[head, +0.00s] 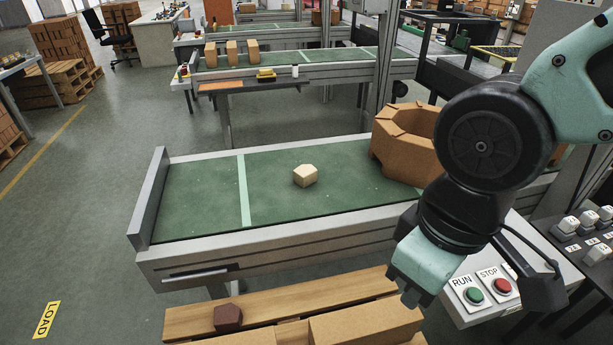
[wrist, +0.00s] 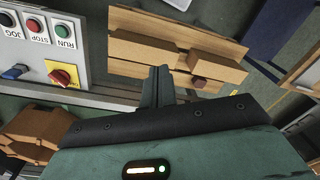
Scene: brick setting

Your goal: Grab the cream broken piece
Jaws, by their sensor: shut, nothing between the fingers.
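The cream broken piece (head: 305,176) is a small pale block on the green conveyor belt (head: 200,200), right of the light stripe across it. My gripper (head: 411,297) is shut and empty, in front of the conveyor and to the right of the piece, near the control panel. In the wrist view my gripper (wrist: 160,76) shows as closed dark fingers pointing toward the wooden pallet. I cannot make out the cream piece in the wrist view.
A dark red piece (head: 227,317) lies on the pallet (head: 190,318) in front, which also bears bricks (head: 365,326). The control panel (head: 515,270) with RUN and STOP buttons is beside my gripper.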

